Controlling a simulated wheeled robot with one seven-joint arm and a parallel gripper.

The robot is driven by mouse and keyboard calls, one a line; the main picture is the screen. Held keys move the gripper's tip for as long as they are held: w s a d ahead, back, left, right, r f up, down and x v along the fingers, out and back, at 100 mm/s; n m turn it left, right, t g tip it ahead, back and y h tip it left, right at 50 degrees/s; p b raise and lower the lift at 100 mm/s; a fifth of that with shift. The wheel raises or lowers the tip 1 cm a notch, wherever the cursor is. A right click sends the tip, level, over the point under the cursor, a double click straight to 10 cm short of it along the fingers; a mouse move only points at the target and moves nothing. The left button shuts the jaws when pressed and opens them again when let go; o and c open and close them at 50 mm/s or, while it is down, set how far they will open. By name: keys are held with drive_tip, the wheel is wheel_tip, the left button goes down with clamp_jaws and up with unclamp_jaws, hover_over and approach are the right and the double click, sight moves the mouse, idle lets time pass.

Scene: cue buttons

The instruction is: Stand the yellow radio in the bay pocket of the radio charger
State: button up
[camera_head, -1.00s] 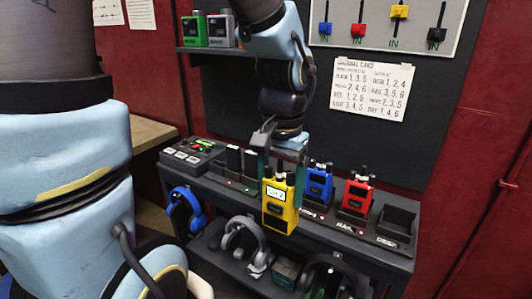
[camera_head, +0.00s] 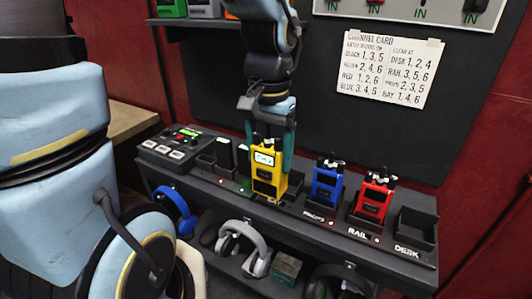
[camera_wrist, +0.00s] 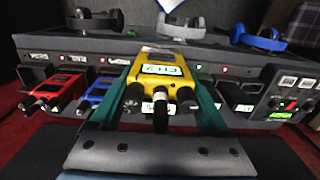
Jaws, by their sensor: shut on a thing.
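The yellow radio (camera_head: 268,175) is upright, its lit screen facing the head camera. My gripper (camera_head: 268,142) is shut on it, with teal fingers at its sides near the top. The wrist view shows the radio (camera_wrist: 165,72) between the fingers, antenna and knobs toward the camera. The radio charger (camera_head: 400,262) is a dark bench-like unit with a row of pockets. The radio is over this row, left of the blue radio. It hides the pocket behind or under it, and I cannot tell whether its base is inside. No bay label is readable on the charger.
A blue radio (camera_head: 326,186) stands in the props pocket and a red radio (camera_head: 373,197) in the rail pocket. The desk pocket (camera_head: 414,232) at the right is empty. Dark upright pieces (camera_head: 225,155) stand close left of the yellow radio.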

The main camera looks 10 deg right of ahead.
drive_tip(key=w+d+b, duration=0.1)
drive_tip(key=w+d, duration=0.5)
drive_tip(key=shift+w+f+b, duration=0.15)
drive_tip(key=shift+f+b, duration=0.25)
drive_tip(key=shift+f, duration=0.05)
idle(0.4)
drive_tip(key=shift+w+d+f, duration=0.1)
drive_tip(key=shift+w+f, duration=0.05)
idle(0.5)
wheel_tip(320, 180, down, 6)
drive_tip(key=b, duration=0.3)
drive_tip(key=shift+f+b, duration=0.2)
drive_tip(key=shift+b, duration=0.1)
idle(4.1)
drive_tip(key=o, duration=1.4)
